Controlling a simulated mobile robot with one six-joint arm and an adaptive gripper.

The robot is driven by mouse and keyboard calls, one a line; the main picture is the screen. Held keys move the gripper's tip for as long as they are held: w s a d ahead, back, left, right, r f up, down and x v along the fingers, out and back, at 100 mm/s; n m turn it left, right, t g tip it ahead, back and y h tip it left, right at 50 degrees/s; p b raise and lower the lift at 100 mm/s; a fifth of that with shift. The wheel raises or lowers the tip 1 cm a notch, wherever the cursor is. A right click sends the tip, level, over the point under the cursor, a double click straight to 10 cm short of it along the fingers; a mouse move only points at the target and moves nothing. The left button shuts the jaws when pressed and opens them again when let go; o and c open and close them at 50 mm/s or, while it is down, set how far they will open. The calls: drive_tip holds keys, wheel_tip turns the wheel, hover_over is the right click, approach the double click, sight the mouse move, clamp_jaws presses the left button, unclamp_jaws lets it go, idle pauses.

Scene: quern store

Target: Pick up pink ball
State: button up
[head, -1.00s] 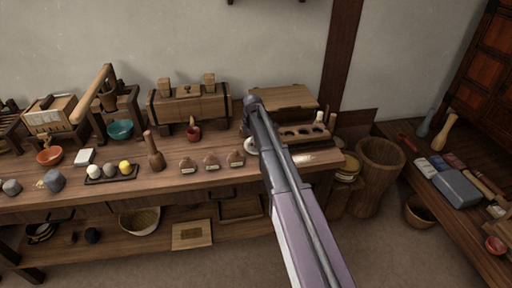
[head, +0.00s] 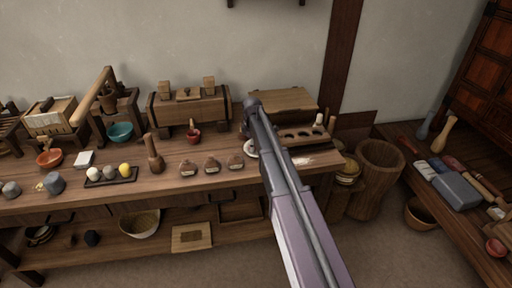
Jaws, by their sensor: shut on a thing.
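I see no pink ball in the head view. A small dark tray (head: 133,179) on the long workbench (head: 60,203) holds a white ball (head: 92,174), a grey ball (head: 109,173) and a yellow ball (head: 124,169). My arm reaches up from the bottom edge over the right part of the bench, and its far visible end is a dark joint. My gripper does not show, and my arm hides part of the bench around a pale round dish (head: 250,149).
Three small brown pieces (head: 211,164) stand near the bench's front edge, with a wooden pestle (head: 155,155) to their left. A teal bowl (head: 120,132) and a wooden chest (head: 190,109) stand behind. A tall wooden tub (head: 377,175) stands right of the bench.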

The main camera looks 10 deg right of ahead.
drive_tip(key=shift+r, duration=0.15)
wheel_tip(320, 180, up, 4)
drive_tip(key=p, duration=0.4)
drive_tip(key=shift+f, duration=0.2)
drive_tip(key=s+r+p, duration=0.1)
drive_tip(key=s, duration=1.5)
drive_tip(key=shift+d, duration=0.15)
idle(0.8)
